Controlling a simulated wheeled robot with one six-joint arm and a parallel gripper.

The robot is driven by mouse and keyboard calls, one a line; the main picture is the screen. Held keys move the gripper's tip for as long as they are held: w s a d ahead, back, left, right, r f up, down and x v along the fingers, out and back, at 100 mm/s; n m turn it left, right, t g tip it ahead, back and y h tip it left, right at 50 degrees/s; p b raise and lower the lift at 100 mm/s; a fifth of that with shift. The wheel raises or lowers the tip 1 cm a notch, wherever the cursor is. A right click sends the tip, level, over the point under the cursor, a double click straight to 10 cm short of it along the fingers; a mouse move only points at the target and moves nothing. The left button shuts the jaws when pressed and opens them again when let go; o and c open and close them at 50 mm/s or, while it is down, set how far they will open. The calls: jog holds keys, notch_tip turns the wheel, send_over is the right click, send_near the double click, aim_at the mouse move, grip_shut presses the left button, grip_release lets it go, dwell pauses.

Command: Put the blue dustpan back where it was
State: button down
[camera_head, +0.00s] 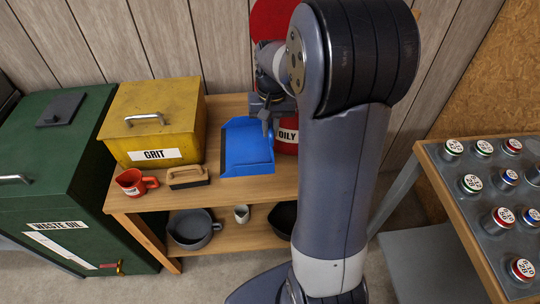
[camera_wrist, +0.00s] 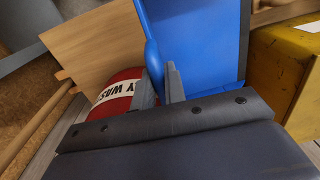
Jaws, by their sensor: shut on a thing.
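The blue dustpan (camera_head: 246,147) is over the top of the wooden shelf unit, between the yellow grit box and a red can. It also shows in the wrist view (camera_wrist: 200,40), upright in the frame. My gripper (camera_head: 266,122) is at the dustpan's right upper edge. I cannot tell whether the dustpan touches the shelf top. My arm hides part of the red can and the right end of the shelf.
The yellow grit box (camera_head: 155,120), red jug (camera_head: 135,182) and brush (camera_head: 188,177) stand left of the dustpan. The red oily-waste can (camera_head: 286,140) is close on its right. The lower shelf holds a grey pan (camera_head: 193,229) and small cup (camera_head: 241,213). A green waste-oil cabinet (camera_head: 60,190) stands left.

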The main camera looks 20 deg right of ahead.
notch_tip(320, 180, down, 11)
jog(key=shift+f, duration=0.2)
dwell(0.3)
jog(key=c, duration=1.5)
grip_release()
jog(key=shift+o, duration=0.2)
notch_tip(320, 180, up, 12)
jog(key=shift+s+d+r, duration=0.1)
jog(key=shift+d, duration=0.05)
